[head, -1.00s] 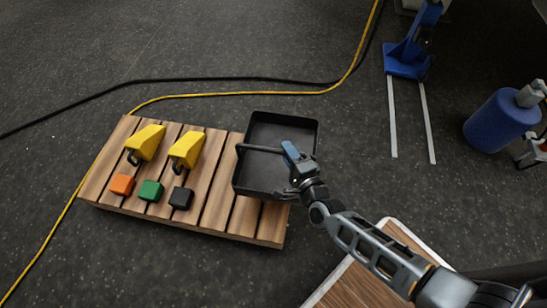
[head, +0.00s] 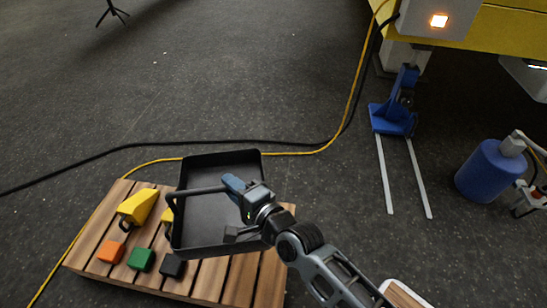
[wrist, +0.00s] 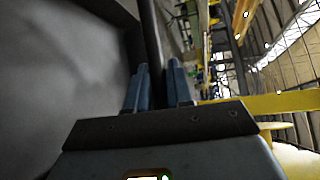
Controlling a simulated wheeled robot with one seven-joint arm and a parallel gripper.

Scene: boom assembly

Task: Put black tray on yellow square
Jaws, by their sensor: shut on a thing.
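The black tray (head: 213,218) is a shallow open box with a bar handle, seen in the head view above the right part of the wooden pallet. My gripper (head: 232,186) is at the tray's handle, shut on it. In the wrist view the blue fingers of my gripper (wrist: 156,88) close on the dark handle bar, with the grey inside of the black tray (wrist: 65,60) at left. The tray looks tilted and raised; its exact height over the pallet cannot be told. I see no yellow square in any view.
The wooden pallet (head: 240,278) carries yellow pieces (head: 138,206), an orange block (head: 111,252), a green block (head: 142,260) and a black block (head: 172,266). Cables (head: 100,151) cross the floor behind it. A blue stand (head: 393,118) and a blue cylinder (head: 490,171) stand at right.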

